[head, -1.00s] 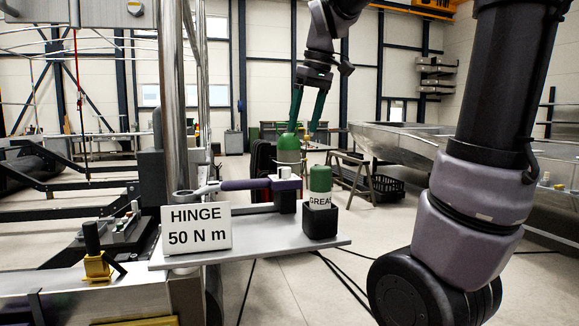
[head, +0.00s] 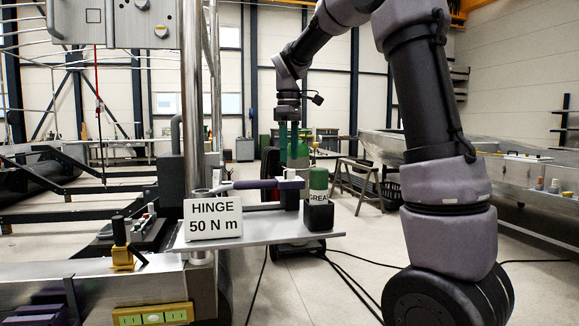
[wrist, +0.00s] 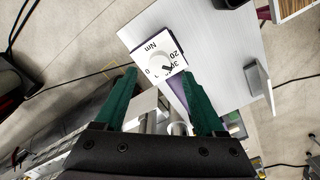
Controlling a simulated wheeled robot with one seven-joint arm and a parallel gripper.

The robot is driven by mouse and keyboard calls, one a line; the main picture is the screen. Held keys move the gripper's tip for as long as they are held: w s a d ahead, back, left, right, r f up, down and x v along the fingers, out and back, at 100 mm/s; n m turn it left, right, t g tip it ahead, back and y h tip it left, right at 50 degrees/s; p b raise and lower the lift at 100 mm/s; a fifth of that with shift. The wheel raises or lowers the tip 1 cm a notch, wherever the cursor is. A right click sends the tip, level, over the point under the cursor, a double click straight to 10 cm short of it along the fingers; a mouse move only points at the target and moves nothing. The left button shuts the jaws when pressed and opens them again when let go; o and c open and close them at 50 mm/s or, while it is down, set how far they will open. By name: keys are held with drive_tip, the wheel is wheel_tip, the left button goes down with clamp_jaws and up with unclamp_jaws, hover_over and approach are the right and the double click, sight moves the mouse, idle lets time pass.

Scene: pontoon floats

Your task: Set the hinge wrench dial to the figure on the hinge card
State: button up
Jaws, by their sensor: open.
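The hinge card (head: 213,217) stands on a grey shelf and reads "HINGE 50 N m". The hinge wrench (head: 250,184) lies behind it, with a purple handle and a pale head at the left. Its white dial plate (wrist: 148,50) shows in the wrist view with "Nm", 0, 20 and 30 legible, around a pale knob (wrist: 159,60) with a dark mark. The mark's exact reading is too small to tell. My gripper (head: 288,163) is open and empty, its green fingers just above the dial end of the wrench. In the wrist view the fingertips (wrist: 160,71) flank the dial's near edge.
A green-capped grease container (head: 318,180) stands in a black holder just right of the dial end. The shelf (head: 275,233) has bare room in front. Metal posts (head: 192,100) rise behind the card. A yellow-based black lever (head: 121,250) is at the left.

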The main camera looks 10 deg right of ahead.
sight(289, 170)
drive_tip(key=shift+f, duration=2)
clamp_jaws()
